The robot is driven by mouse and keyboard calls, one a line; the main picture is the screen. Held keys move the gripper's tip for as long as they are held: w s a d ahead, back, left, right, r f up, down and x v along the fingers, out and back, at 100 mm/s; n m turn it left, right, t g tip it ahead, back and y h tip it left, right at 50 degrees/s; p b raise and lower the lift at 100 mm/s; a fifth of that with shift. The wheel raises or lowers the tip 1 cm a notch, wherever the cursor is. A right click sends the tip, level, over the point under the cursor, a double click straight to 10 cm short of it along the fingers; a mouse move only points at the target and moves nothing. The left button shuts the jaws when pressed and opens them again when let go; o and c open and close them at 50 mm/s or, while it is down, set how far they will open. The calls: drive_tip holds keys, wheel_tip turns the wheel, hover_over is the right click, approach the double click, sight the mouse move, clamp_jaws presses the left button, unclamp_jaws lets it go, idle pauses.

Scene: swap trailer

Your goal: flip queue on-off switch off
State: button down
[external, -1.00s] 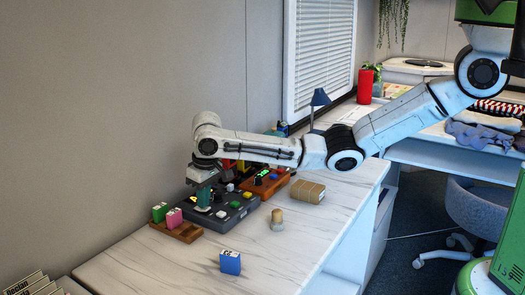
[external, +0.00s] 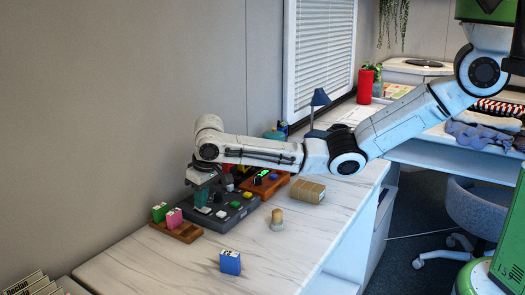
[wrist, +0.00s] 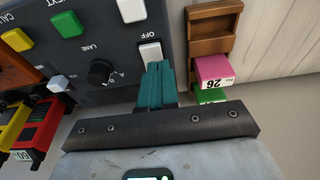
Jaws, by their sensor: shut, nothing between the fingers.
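The dark grey queue panel (external: 233,217) lies on the counter, and in the wrist view it fills the upper left. Its white rocker switch (wrist: 150,53) sits under the label OFF, near the panel's edge. My gripper (wrist: 158,68) has teal fingers shut together with nothing between them. The fingertips overlap the switch's lower part in the wrist view; I cannot tell whether they touch. In the external view my gripper (external: 201,205) hangs over the panel's near left end. The switch's lower end is hidden by the fingers.
A wooden holder (external: 188,235) with green (external: 159,212) and pink (external: 175,218) tags stands left of the panel. A blue tag block (external: 230,262), a round wooden-handled stamp (external: 277,220) and a brown bundle (external: 307,191) stand nearby. An orange box (external: 265,185) is behind the panel.

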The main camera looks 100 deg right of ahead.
drive_tip(key=shift+w+d+r, duration=0.1)
idle(0.3)
drive_tip(key=shift+r+p, duration=0.6)
drive_tip(key=shift+p, duration=0.05)
wheel_tip(320, 180, up, 4)
drive_tip(key=p, duration=0.3)
drive_tip(key=shift+w+d+f, duration=0.1)
drive_tip(key=shift+w+f, duration=0.05)
drive_tip(key=shift+f, duration=0.1)
drive_tip(key=s+a+r, duration=0.3)
drive_tip(key=r, duration=0.5)
drive_tip(key=shift+r, duration=0.15)
